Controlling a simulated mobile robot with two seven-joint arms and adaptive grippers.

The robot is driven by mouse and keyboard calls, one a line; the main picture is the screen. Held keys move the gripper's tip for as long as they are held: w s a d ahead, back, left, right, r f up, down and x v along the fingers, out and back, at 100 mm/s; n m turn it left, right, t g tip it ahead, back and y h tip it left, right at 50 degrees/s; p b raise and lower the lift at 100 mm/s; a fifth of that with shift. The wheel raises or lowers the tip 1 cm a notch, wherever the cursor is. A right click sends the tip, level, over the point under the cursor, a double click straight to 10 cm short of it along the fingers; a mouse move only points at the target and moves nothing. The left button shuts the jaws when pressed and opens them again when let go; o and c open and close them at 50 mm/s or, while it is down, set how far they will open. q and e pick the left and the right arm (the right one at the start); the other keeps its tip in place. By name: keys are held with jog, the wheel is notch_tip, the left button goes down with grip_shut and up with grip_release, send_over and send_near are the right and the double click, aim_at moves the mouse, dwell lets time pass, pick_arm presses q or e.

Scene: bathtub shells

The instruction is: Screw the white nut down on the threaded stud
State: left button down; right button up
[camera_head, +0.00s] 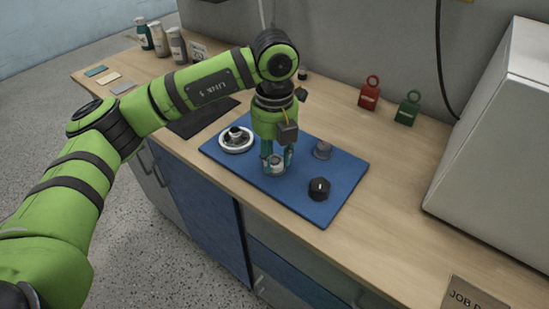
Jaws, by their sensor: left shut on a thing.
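My left gripper (276,163) points straight down over the blue mat (339,170). Its fingers are shut around a small pale thing, which looks like the white nut (275,169), low over the mat. The fingers cover most of the nut. I cannot make out the threaded stud under it, nor whether the nut is seated on a thread. My right gripper is not in view.
On the mat are a white round dish (225,144) with a dark part in it, a black knob-like part (319,190) and a grey part (322,150). Red (369,97) and green (408,109) tags stand behind. A large grey box (495,140) fills the right.

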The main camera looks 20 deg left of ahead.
pick_arm(q)
jog(key=shift+m, duration=0.7)
jog(key=c, duration=0.8)
grip_release()
jog(key=shift+o, duration=0.2)
jog(key=shift+c, duration=0.8)
jog(key=n, duration=0.6)
jog(key=shift+n, duration=0.3)
jog(key=n, duration=0.6)
jog(key=shift+n, duration=0.3)
